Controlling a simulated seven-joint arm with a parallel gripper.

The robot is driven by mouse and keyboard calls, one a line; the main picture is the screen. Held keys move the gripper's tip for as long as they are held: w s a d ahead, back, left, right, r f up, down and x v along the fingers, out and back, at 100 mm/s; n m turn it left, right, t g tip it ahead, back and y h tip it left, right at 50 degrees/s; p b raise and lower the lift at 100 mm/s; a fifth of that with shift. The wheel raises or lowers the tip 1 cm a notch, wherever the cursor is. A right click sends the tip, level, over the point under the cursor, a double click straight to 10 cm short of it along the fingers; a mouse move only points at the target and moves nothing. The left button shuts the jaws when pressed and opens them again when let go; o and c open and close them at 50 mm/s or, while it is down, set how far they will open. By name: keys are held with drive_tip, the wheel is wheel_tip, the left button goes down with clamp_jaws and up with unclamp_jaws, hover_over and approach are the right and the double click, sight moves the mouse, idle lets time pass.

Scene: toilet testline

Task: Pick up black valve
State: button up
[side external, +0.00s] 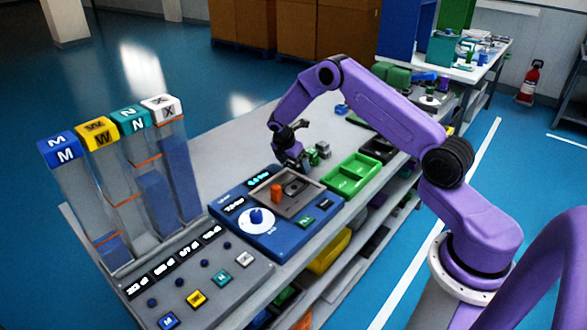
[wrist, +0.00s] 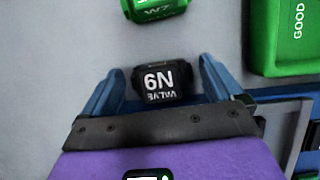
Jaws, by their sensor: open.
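The black valve (wrist: 155,81) lies on the grey table in the wrist view, with white lettering that reads upside down. My gripper (wrist: 156,80) is open, with a blue finger on either side of the valve and a gap to each. In the side external view my gripper (side external: 290,160) is low over the table, just behind the blue test station. The black valve is hidden or too small to tell there. A green valve (wrist: 155,8) lies just beyond the black one in the wrist view.
A green bin marked GOOD (wrist: 280,40) stands to the right in the wrist view; a green tray (side external: 352,175) shows in the side view. The blue station (side external: 225,212) with an orange part (side external: 277,193) is close by. Tall clear columns (side external: 120,190) stand at left.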

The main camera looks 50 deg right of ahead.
drive_tip(key=c, duration=1.2)
drive_tip(key=shift+c, duration=0.2)
drive_tip(key=shift+r, duration=0.1)
